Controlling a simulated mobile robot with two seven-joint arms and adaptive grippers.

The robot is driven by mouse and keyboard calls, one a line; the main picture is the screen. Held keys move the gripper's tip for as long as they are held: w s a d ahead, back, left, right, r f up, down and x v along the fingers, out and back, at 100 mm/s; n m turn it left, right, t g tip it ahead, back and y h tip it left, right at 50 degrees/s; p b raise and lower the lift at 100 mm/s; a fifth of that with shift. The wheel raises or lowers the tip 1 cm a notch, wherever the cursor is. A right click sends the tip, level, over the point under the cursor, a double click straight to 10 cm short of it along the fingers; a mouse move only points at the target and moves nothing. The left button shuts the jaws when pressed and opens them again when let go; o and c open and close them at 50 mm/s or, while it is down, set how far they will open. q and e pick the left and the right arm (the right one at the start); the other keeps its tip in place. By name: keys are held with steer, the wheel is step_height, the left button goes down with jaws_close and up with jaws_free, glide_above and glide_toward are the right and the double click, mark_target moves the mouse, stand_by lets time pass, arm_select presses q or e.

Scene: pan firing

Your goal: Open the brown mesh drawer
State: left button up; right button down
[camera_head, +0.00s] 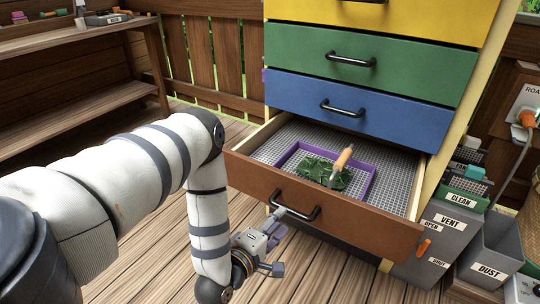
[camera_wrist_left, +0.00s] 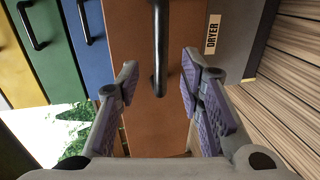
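The brown mesh drawer (camera_head: 330,222) is the lowest drawer of the coloured cabinet and stands pulled well out. Its mesh floor holds a purple tray (camera_head: 291,154) with green leafy pieces and an orange-handled tool (camera_head: 341,163). Its black bar handle (camera_head: 297,206) is on the front; it also shows in the left wrist view (camera_wrist_left: 159,45). My left gripper (camera_head: 279,224) is open just in front of the drawer, by the handle's left end. In the wrist view its purple-padded fingers are apart on either side of the handle's end; contact cannot be told. My right gripper is out of view.
Blue (camera_head: 350,110), green (camera_head: 375,65) and yellow (camera_head: 400,18) drawers above are shut. Grey bins labelled VENT (camera_head: 445,240) and DUST (camera_head: 490,255) stand at right. A wooden bench (camera_head: 80,50) is at back left. The deck in front of the drawer is clear apart from my arm.

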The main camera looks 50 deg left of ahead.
arm_select(q)
steer(key=v, duration=0.5)
steer(key=shift+s, duration=0.25)
steer(key=shift+d, duration=0.1)
